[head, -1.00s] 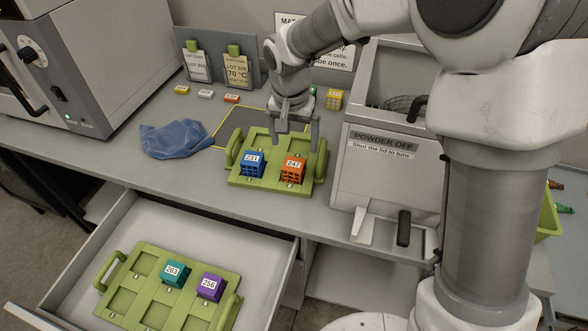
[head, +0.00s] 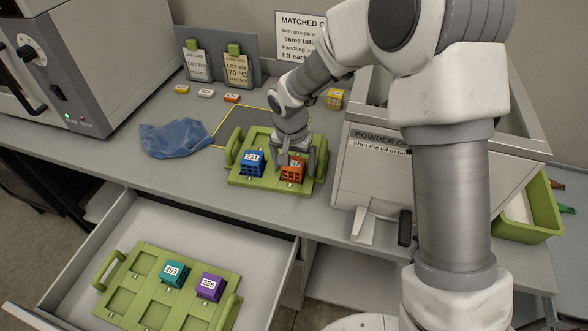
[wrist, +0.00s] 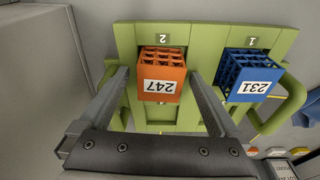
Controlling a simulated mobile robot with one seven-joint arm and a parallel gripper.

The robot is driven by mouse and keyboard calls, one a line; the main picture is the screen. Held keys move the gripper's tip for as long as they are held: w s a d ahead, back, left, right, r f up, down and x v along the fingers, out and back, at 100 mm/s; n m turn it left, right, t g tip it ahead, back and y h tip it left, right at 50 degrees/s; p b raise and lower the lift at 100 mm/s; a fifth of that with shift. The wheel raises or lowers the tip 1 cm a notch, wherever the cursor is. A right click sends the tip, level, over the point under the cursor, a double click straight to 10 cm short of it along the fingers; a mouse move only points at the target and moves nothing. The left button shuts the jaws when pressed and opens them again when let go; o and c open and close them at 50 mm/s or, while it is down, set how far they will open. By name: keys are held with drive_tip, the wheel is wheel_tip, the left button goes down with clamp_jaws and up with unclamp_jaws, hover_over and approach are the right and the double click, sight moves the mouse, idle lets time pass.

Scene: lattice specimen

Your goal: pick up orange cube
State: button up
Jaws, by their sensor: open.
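The orange cube (head: 291,173), a lattice block labelled 247, sits in a pocket of the green tray (head: 235,180) on the bench. In the wrist view the orange cube (wrist: 161,78) sits by the mark 2, between the two fingers. My gripper (head: 297,166) is open just above and around the cube, one finger on each side, with gaps showing in the wrist view (wrist: 160,82). My gripper partly hides the cube in the head view. The blue cube 231 (head: 252,163) sits beside it on the left, and on the right in the wrist view (wrist: 248,75).
An open drawer (head: 200,226) below holds a second green tray (head: 150,300) with a teal cube (head: 173,273) and a purple cube (head: 208,287). A blue cloth (head: 177,139) lies left of the bench tray. A grey machine (head: 375,175) stands close on the right.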

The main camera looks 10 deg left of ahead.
drive_tip(key=c, duration=1.4)
drive_tip(key=shift+r, duration=0.15)
drive_tip(key=shift+c, duration=0.2)
